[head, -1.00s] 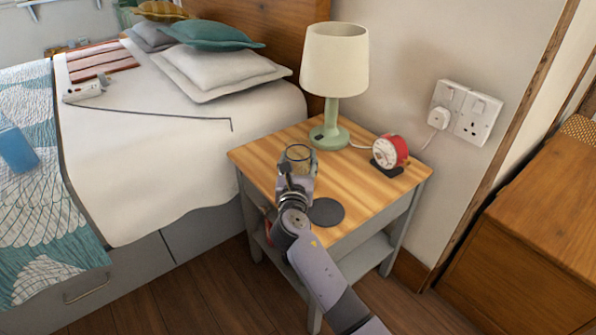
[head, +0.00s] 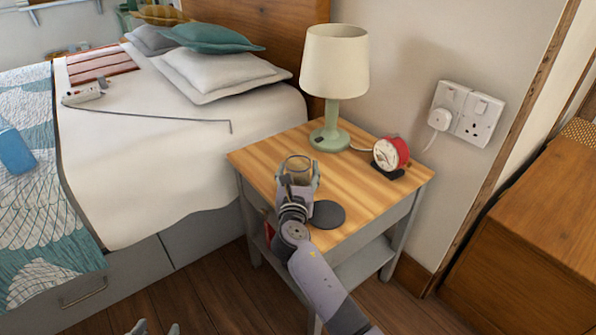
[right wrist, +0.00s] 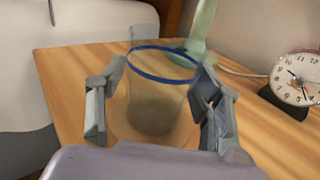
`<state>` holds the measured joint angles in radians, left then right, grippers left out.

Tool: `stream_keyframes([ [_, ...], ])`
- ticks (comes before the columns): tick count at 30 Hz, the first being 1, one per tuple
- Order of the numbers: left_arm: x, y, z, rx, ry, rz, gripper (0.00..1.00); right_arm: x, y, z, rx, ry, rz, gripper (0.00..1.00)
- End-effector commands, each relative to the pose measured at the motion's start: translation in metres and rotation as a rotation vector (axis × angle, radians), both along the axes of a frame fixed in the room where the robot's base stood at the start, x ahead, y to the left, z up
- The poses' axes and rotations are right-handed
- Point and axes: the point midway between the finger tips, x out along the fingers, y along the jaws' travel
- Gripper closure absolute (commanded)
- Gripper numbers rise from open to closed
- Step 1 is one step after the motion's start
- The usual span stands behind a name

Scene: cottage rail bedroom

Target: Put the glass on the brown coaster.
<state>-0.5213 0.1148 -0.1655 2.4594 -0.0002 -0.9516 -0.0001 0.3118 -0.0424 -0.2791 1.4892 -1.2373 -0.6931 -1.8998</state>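The clear glass (head: 298,168) with a blue rim stands upright on the bedside table; it also shows in the right wrist view (right wrist: 155,90). A round orange-brown patch (right wrist: 120,128) shows around its base and looks like the brown coaster, mostly hidden by the glass and my gripper. My right gripper (head: 299,184) has its fingers on either side of the glass; the right wrist view shows a gap at the left finger, so it is open around it. My left gripper (head: 157,328) shows only its parted fingertips at the bottom edge, empty.
A dark round coaster (head: 328,214) lies bare near the table's front. A green lamp (head: 331,134) stands behind the glass and a red alarm clock (head: 390,153) to the right. The wooden tabletop (head: 385,190) is clear at the right. The bed (head: 150,160) is at left.

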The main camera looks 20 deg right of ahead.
Motion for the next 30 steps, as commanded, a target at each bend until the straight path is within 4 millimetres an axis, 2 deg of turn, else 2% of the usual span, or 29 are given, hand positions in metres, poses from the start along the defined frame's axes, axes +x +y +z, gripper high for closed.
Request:
stream_keyframes([
  [3,0.000,0.000,0.000,0.000,0.001,0.000,0.60,0.000,0.000,0.000,0.000,0.000,0.000,0.30],
  [14,-0.001,0.000,0.000,0.001,0.006,0.000,0.60,0.000,0.000,0.002,0.001,-0.001,0.000,0.30],
  [16,-0.006,0.002,-0.004,0.008,0.039,0.002,0.60,-0.005,0.002,0.002,0.000,0.001,0.001,0.30],
  [20,-0.023,0.009,-0.018,0.033,0.146,0.010,0.60,-0.021,0.009,0.003,-0.001,0.001,0.002,0.30],
  [30,-0.085,0.030,-0.050,0.103,0.475,0.036,0.60,-0.086,0.033,0.003,0.001,0.002,0.001,0.30],
])
